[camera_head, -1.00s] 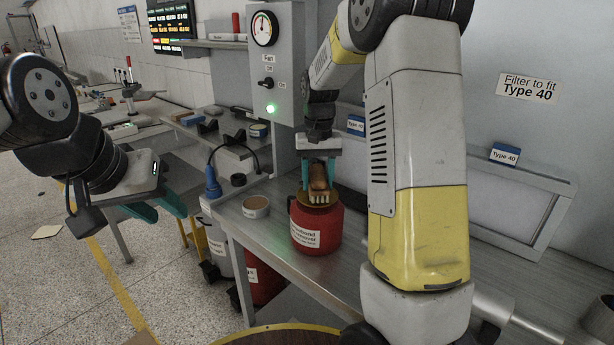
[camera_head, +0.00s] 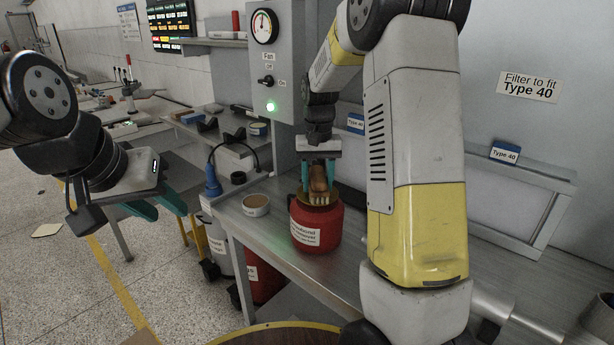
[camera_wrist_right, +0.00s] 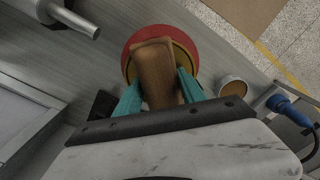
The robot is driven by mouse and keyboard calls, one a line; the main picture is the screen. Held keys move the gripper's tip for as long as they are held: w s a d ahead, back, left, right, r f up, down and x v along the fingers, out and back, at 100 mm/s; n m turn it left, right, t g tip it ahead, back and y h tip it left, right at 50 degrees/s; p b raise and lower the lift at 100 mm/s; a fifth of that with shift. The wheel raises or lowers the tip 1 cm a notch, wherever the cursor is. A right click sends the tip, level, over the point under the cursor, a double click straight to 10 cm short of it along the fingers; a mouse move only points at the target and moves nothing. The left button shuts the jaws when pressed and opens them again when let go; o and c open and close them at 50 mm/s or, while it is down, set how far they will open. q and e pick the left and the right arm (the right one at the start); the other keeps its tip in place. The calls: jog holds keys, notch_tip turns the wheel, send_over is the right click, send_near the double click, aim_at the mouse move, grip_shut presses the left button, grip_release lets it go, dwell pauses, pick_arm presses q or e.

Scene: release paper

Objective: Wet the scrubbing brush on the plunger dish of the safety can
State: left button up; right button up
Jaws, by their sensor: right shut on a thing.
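The red safety can (camera_head: 318,232) stands upright on the metal bench, with a white label on its front and a brass-coloured plunger dish (camera_head: 332,198) on top. My right gripper (camera_head: 318,178) points down over the can, shut on the brown scrubbing brush (camera_head: 318,180). The brush's pale bristles are down at the dish; I cannot tell how firmly they press on it. In the right wrist view, the brush (camera_wrist_right: 156,75) lies between the teal fingers, over the dish (camera_wrist_right: 181,62). My left gripper (camera_head: 158,207) is open and empty, left of the bench.
A small round tin (camera_head: 256,206) stands left of the can. A blue-handled tool (camera_head: 212,182) hangs at the bench's left end. A grey control box (camera_head: 278,80) with a gauge and green light rises behind. Framed filter panels (camera_head: 500,200) stand at the right rear.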

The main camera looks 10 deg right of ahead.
aim_at(318, 174)
jog(key=shift+f, duration=0.6)
dwell(0.4)
dwell(0.5)
jog(key=shift+r, duration=3.55)
jog(key=shift+s, duration=0.1)
